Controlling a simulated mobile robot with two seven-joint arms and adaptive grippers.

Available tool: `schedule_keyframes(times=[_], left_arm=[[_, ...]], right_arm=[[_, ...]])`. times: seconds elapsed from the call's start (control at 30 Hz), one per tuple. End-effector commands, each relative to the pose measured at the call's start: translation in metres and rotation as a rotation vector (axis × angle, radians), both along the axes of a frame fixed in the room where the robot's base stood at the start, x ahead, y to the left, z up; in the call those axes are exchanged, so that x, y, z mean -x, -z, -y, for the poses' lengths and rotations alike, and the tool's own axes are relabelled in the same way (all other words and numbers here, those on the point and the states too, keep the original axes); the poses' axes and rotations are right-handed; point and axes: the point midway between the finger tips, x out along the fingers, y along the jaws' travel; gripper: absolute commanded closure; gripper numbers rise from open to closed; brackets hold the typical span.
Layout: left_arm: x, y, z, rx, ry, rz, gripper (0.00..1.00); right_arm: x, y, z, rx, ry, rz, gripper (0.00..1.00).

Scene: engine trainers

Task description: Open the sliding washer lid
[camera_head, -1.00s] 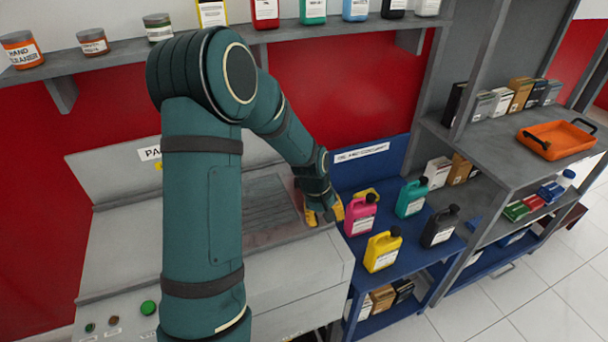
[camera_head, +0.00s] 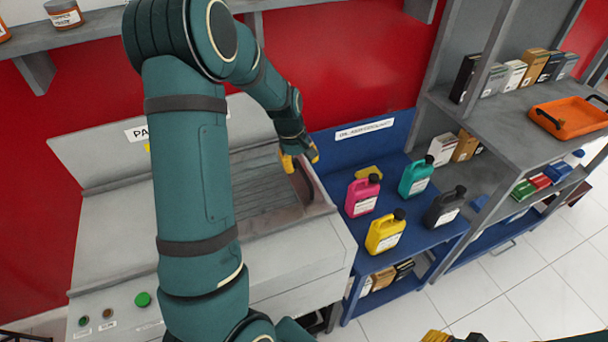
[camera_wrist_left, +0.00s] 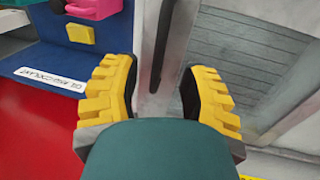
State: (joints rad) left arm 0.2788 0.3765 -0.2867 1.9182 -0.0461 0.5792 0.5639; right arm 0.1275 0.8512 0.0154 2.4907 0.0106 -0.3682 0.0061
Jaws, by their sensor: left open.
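The grey parts washer (camera_head: 300,244) stands at the left, partly hidden behind my left arm. Its grey ribbed lid panel (camera_head: 262,182) shows in the recessed top; it also shows in the left wrist view (camera_wrist_left: 240,50). A dark upright strip, perhaps the lid's handle or edge (camera_wrist_left: 162,45), lies ahead between the fingers in the left wrist view. My left gripper (camera_head: 299,159) is open, with yellow fingers, over the washer's right rear rim; in the left wrist view (camera_wrist_left: 160,75) nothing is gripped. Of my right gripper, only a yellow part (camera_head: 436,337) shows at the bottom edge.
A blue bench (camera_head: 400,285) with several coloured jugs, including a yellow one (camera_head: 385,232), stands right of the washer. A grey shelf with an orange tray (camera_head: 570,118) is farther right. A wall shelf (camera_head: 90,50) runs above the washer.

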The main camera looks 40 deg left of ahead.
Motion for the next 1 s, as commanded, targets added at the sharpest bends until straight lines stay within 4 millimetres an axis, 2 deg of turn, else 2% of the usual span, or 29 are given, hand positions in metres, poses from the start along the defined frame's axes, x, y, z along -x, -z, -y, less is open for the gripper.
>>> schedule_keyframes(times=[0.03, 0.1, 0.3, 0.7, 0.73, 0.87, 1.0], left_arm=[[-0.001, 0.012, 0.001, 0.001, 0.001, -0.004, 0.57], [-0.003, 0.024, 0.002, 0.001, 0.0, -0.004, 0.57], [-0.008, 0.045, 0.004, 0.0, 0.0, -0.001, 0.57], [-0.009, 0.052, 0.005, 0.0, 0.0, 0.0, 0.57], [-0.009, 0.052, 0.005, 0.0, 0.0, 0.0, 0.54], [-0.009, 0.052, 0.005, 0.0, 0.0, 0.0, 1.0], [-0.009, 0.052, 0.005, 0.0, 0.001, 0.0, 1.0]], right_arm=[[0.001, 0.003, 0.0, 0.0, -0.002, -0.002, 0.53], [0.001, 0.004, 0.0, -0.001, -0.002, -0.003, 0.53], [0.003, 0.007, -0.001, -0.002, -0.004, -0.006, 0.53], [0.003, 0.008, -0.001, -0.002, -0.006, -0.006, 0.53], [0.003, 0.008, -0.001, -0.002, -0.006, -0.006, 0.53], [0.003, 0.008, -0.001, -0.002, -0.004, -0.006, 0.53], [0.003, 0.008, -0.001, -0.002, -0.004, -0.006, 0.53]])
